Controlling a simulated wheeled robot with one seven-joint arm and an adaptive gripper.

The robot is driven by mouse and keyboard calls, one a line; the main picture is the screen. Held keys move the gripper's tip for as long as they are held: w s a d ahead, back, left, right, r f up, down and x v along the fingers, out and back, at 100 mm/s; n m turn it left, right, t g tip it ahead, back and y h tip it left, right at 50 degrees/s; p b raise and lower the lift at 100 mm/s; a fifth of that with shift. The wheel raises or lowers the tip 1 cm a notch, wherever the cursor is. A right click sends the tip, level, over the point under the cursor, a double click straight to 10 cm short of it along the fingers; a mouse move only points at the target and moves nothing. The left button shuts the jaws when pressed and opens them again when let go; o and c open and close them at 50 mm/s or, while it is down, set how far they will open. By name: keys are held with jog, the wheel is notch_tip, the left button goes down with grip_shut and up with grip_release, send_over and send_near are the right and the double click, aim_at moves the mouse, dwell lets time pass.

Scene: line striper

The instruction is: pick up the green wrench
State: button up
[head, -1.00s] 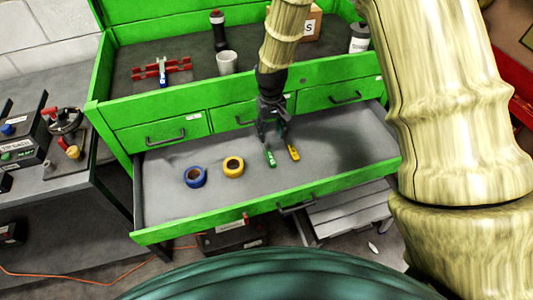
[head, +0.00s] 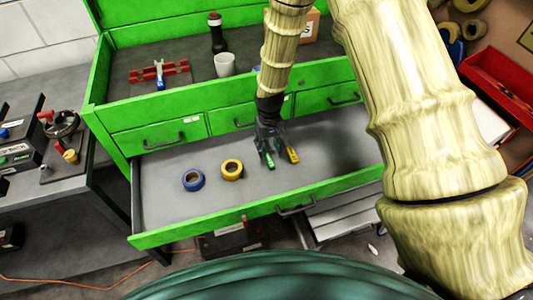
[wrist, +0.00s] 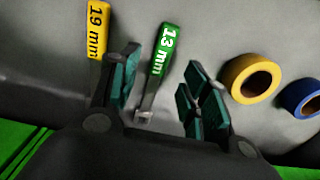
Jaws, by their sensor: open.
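The green wrench (wrist: 162,58), marked 13 mm, lies in the open drawer. In the wrist view it lies between my open gripper's fingers (wrist: 158,92), nearer the left finger. In the head view the green wrench (head: 270,160) shows just below my gripper (head: 267,148), which partly hides it. A yellow wrench (wrist: 97,32), marked 19 mm, lies beside it; in the head view this yellow wrench (head: 293,156) is to its right. My gripper holds nothing. I cannot tell its exact height above the drawer floor.
A yellow tape roll (head: 232,169) and a blue tape roll (head: 193,180) lie left of the wrenches in the drawer (head: 215,207). A grey cup (head: 225,65) and a dark bottle (head: 216,34) stand on the green cabinet top. The drawer's right part is clear.

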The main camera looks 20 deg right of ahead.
aim_at(269, 158)
jog(key=shift+s+f+p, duration=0.15)
jog(key=shift+f+p, duration=0.25)
jog(key=shift+f, duration=0.4)
jog(key=shift+s+f+p, duration=0.1)
jog(key=shift+f+p, duration=0.3)
jog(key=shift+f, duration=1.25)
grip_shut()
